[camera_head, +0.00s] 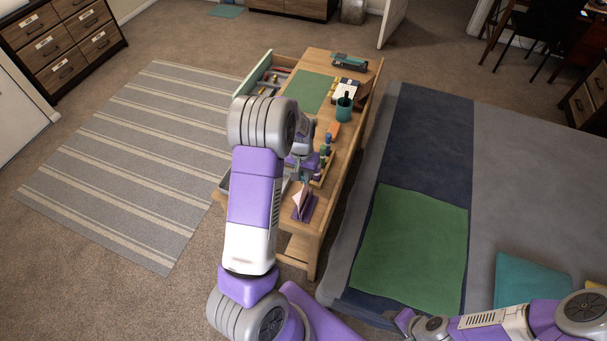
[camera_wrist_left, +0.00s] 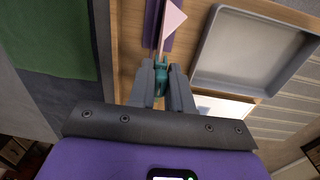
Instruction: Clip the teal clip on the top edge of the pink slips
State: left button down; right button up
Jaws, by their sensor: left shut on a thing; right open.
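The pink slips (camera_head: 299,199) stand upright in a purple holder (camera_head: 309,211) near the close end of the wooden desk. In the left wrist view the slips (camera_wrist_left: 173,22) show as a pale pink triangle beside the purple holder (camera_wrist_left: 151,22). My left gripper (camera_head: 300,178) is above the slips, partly hidden behind my own arm. In the left wrist view its fingers (camera_wrist_left: 161,88) are shut on the teal clip (camera_wrist_left: 160,70). The clip's front end appears right at the slips' edge; I cannot tell whether it touches or straddles them. My right gripper is not visible; only its arm shows.
A grey tray (camera_wrist_left: 199,72) lies beside the holder. Small coloured items (camera_head: 325,155), a teal cup (camera_head: 344,107) and a green blotter (camera_head: 310,90) are farther along the desk (camera_head: 318,60). A drawer (camera_head: 256,75) stands open. A bed (camera_head: 395,140) is to the right.

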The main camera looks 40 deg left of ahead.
dwell(1.2)
pick_arm(q)
jog(key=shift+d+f+b, duration=0.1)
jog(key=shift+f+b, duration=1.25)
jog(key=shift+f, duration=0.25)
jog(key=c, duration=1)
grip_release()
jog(key=shift+r, duration=0.1)
jog(key=shift+r, duration=0.1)
notch_tip(320, 180, up, 7)
jog(key=shift+s+r+p, duration=0.1)
jog(key=shift+r+p, duration=0.05)
jog(key=shift+p, duration=0.35)
